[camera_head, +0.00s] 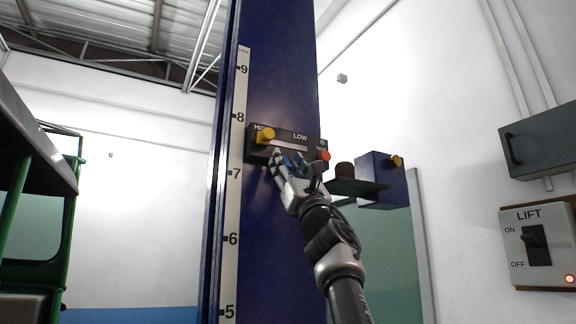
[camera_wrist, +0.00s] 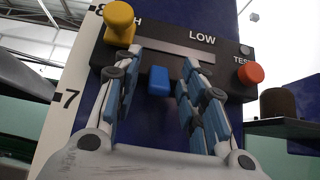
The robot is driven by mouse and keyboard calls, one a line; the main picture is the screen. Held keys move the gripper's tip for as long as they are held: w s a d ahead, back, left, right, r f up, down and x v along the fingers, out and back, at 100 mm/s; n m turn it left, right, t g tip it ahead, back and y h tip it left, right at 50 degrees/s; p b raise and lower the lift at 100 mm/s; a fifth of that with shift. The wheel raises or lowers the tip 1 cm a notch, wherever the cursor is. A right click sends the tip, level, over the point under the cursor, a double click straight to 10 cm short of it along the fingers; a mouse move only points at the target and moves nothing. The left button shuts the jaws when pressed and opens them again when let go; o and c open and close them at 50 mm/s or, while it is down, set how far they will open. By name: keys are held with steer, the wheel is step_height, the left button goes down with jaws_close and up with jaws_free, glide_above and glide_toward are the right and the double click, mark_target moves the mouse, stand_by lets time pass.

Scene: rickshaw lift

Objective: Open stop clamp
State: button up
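A dark control box (camera_head: 262,151) is fixed to the blue column, marked HIGH, LOW and TEST. It carries a slot, a yellow knob (camera_head: 266,135) at the HIGH end and a red button (camera_head: 324,156) by TEST. In the wrist view, a small blue block (camera_wrist: 158,81) sits on the box's lower front, below the slot. No part is labelled stop clamp, so I cannot tell which it is. My gripper (camera_head: 288,157) is in front of the box. In the wrist view, my gripper (camera_wrist: 163,55) is open, with its fingers on either side of the blue block and gaps visible.
The blue column (camera_head: 277,60) bears a white number scale (camera_head: 236,200). Right of the box are a dark plate (camera_head: 356,187) with a brown knob and a blue box (camera_head: 382,182) with a yellow knob. A LIFT switch (camera_head: 533,237) is on the right wall. A green-framed vehicle (camera_head: 68,235) stands left.

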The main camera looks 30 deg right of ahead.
mark_target(290, 146)
steer(key=shift+r, duration=0.1)
steer(key=shift+r+p, duration=0.15)
steer(key=shift+p, duration=0.15)
steer(key=shift+s+r+g+p, duration=0.3)
steer(key=shift+r+g+p, duration=0.1)
steer(key=shift+g+p, duration=0.5)
steer(key=p, duration=0.2)
steer(key=g+p, duration=0.1)
steer(key=shift+s+r+p, duration=0.1)
steer(key=shift+r+p, duration=0.2)
steer(key=shift+p, duration=0.1)
steer(key=g+p, duration=0.1)
steer(key=p, duration=0.4)
steer(key=r+g+p, duration=0.1)
steer(key=g+p, duration=0.1)
steer(key=p, duration=0.3)
steer(key=shift+s+g, duration=0.15)
steer(key=shift+g, duration=0.15)
steer(key=g+p, duration=0.1)
steer(key=p, duration=0.4)
steer(key=shift+r+p, duration=0.2)
steer(key=shift+p, duration=0.1)
steer(key=g+p, duration=0.1)
steer(key=p, duration=0.4)
steer(key=g+p, duration=0.1)
steer(key=p, duration=0.4)
steer(key=shift+r+g, duration=0.4)
